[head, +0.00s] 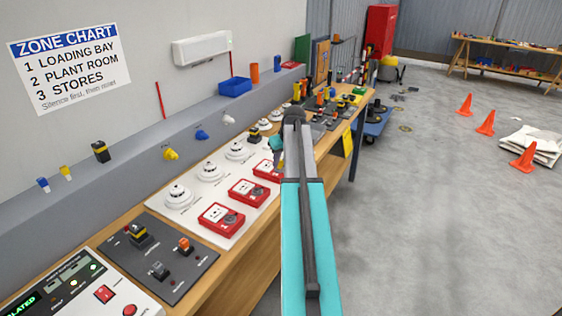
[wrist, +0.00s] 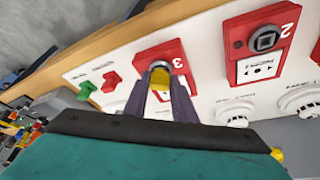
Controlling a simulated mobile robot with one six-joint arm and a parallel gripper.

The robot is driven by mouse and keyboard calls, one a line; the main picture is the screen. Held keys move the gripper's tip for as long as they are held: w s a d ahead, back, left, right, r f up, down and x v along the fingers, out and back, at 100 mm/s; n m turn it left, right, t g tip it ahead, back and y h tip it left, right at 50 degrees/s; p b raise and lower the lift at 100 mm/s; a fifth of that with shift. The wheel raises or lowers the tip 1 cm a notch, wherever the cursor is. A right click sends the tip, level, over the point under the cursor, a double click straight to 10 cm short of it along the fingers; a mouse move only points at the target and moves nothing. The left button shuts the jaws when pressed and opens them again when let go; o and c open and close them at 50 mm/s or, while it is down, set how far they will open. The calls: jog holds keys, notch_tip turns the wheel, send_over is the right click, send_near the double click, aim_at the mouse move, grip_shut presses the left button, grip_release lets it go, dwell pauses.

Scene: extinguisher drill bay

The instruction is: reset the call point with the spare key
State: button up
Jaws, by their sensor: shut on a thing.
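My gripper (wrist: 160,84) is shut on a small yellow piece, likely the key (wrist: 160,78), of which only part shows between the fingertips. It is right at the grey round socket of the red call point marked 3 (wrist: 178,50). I cannot tell whether the key is seated in the socket or just in front of it. Call point 2 (wrist: 283,56) is beside it with its socket bare. In the head view three red call points sit on the white panel; the farthest (head: 265,170) is partly behind my arm, which hides my fingers.
White detectors (head: 179,196) line the panel beside the call points. A yellow key-like piece (head: 170,154) and a blue one (head: 201,134) are on the grey ledge. A dark switch panel (head: 190,270) is nearer. Small green (wrist: 87,91) and red (wrist: 111,82) pieces are beside call point 3.

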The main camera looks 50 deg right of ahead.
jog(key=shift+d+n+y, duration=0.15)
jog(key=shift+n+y, duration=0.25)
jog(key=shift+n, duration=0.5)
jog(key=shift+d+n+y, duration=0.1)
jog(key=shift+n+y, duration=0.3)
jog(key=shift+n, duration=0.7)
jog(key=shift+r+p, duration=1.2)
jog(key=shift+r, duration=1.3)
